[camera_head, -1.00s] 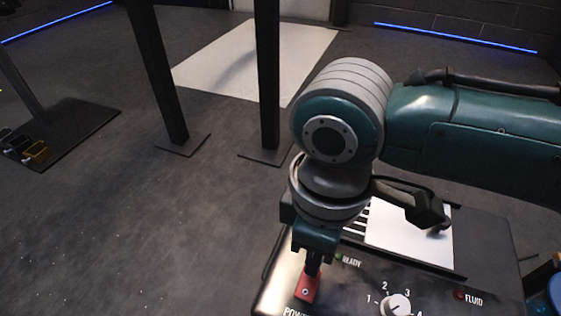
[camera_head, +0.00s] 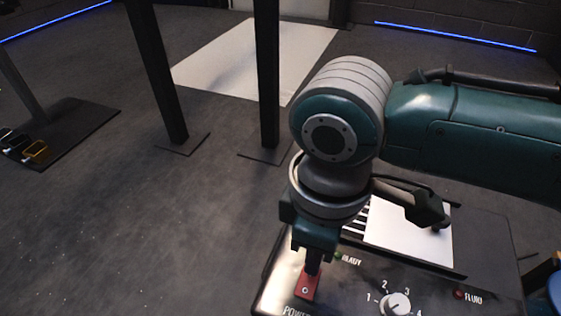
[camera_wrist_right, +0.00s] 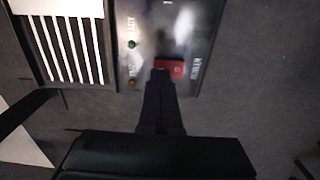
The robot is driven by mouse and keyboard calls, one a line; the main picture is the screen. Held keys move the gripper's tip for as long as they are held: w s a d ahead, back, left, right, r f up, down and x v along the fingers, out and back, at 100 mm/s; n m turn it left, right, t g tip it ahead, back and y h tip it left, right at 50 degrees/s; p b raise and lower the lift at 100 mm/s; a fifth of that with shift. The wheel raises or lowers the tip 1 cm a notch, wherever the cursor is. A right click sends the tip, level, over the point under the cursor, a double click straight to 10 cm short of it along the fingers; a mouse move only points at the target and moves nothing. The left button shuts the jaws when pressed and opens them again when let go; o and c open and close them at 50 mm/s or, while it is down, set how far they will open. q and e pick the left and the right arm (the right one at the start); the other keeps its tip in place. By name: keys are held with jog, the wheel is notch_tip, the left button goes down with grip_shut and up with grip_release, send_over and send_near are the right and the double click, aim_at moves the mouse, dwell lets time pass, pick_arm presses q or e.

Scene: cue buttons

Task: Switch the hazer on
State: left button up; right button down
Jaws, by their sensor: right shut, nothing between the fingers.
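The hazer (camera_head: 487,235) is a dark box at the lower right of the head view, with a glossy control panel. Its red switch (camera_head: 306,285) sits at the panel's left end above the partly cut-off POWER label. My right gripper (camera_head: 312,268) points down at the switch, shut and empty. In the right wrist view, the shut fingertips (camera_wrist_right: 163,74) overlap the edge of the red switch (camera_wrist_right: 176,69); I cannot tell whether they press it. The READY lamp (camera_head: 338,256) looks green. My left gripper is not in view.
The panel also carries a white knob (camera_head: 395,304) numbered 1 to 4 and a red FLUID lamp (camera_head: 458,294). A white sheet (camera_head: 410,236) lies on the hazer's top. Black posts (camera_head: 268,80) stand behind. The floor to the left is mostly clear.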

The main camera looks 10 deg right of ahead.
jog(key=shift+f, duration=0.15)
dwell(0.5)
jog(key=shift+f+b, duration=0.6)
jog(key=shift+f, duration=0.2)
dwell(0.3)
notch_tip(320, 180, up, 4)
jog(key=p, duration=0.4)
jog(key=shift+p, duration=0.35)
notch_tip(320, 180, up, 3)
jog(key=p, duration=0.4)
jog(key=shift+r, duration=0.1)
